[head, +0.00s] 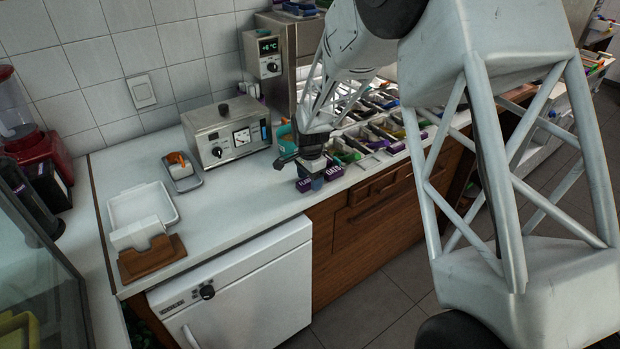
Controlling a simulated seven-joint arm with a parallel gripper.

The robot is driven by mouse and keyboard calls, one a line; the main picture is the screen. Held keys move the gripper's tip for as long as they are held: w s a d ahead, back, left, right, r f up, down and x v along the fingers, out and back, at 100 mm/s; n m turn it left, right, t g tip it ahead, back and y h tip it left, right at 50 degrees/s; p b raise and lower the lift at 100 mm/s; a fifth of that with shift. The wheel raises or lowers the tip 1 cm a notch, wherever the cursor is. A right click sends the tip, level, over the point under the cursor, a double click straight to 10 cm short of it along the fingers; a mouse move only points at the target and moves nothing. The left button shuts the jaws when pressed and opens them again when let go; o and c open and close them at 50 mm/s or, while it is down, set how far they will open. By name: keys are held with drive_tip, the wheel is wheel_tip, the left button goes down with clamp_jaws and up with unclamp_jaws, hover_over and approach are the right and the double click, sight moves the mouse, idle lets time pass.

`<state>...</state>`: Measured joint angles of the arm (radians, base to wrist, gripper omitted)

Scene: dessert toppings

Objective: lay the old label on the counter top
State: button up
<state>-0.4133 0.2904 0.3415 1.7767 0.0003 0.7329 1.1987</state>
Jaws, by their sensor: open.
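My gripper (312,172) is open and points down at the front edge of the white counter top (240,205), left of the topping bins. Two small purple labels with pale lettering are right by it: one (304,185) at its lower left and one (333,172) at its right, which seems to read "DATE". A small blue piece (317,183) shows between them, just under the fingers. I cannot tell which label is the old one, nor whether the fingers touch any of them. The fingertips are partly hidden and small.
Several topping bins (375,135) stand right of my gripper. A steel box with a dial (228,135) and a small tray with an orange item (181,170) stand behind left. A white tray (143,207) and wooden holder (152,258) are at left. The middle counter is clear.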

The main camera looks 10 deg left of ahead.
drive_tip(key=shift+r, duration=0.1)
wheel_tip(320, 180, up, 12)
idle(0.7)
idle(0.8)
drive_tip(key=s+d+r+n+t, duration=0.1)
drive_tip(key=s+d+r+n, duration=0.1)
drive_tip(key=s+d+r, duration=0.65)
drive_tip(key=s+d+r+n, duration=0.2)
drive_tip(key=s+d+r, duration=0.3)
drive_tip(key=s+d, duration=0.55)
drive_tip(key=s+d+n, duration=0.1)
drive_tip(key=s+d, duration=0.3)
drive_tip(key=s, duration=0.4)
drive_tip(key=s+d+n+t, duration=0.1)
drive_tip(key=s+d, duration=0.3)
drive_tip(key=s, duration=0.4)
drive_tip(key=s+d+n, duration=0.2)
drive_tip(key=s+d, duration=0.3)
drive_tip(key=s, duration=0.2)
drive_tip(key=shift+s+n+t, duration=0.3)
drive_tip(key=shift+s+n, duration=0.1)
